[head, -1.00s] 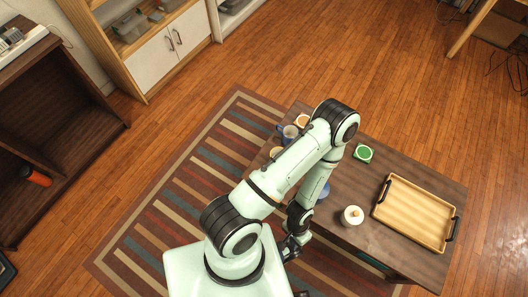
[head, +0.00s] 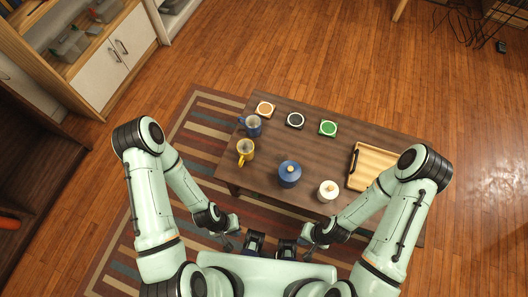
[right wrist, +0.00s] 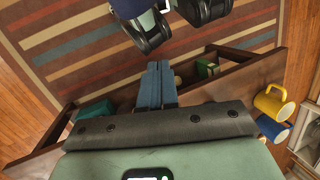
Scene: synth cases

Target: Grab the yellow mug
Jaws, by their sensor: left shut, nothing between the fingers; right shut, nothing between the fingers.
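The yellow mug (head: 245,152) stands upright near the left end of the dark wooden table (head: 300,148), just in front of a blue mug (head: 252,126). It also shows at the right of the right wrist view (right wrist: 272,103), beside the blue mug (right wrist: 274,130). My left gripper (head: 228,246) is shut and empty, off the table's near side, below the yellow mug in the picture. My right gripper (head: 304,252) is shut and empty, also off the near side, further right. Its closed fingers (right wrist: 157,82) show in the right wrist view.
A blue lidded pot (head: 289,174) and a white lidded pot (head: 328,191) stand near the front edge. A wooden tray (head: 366,170) is at the right, partly behind my right arm.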

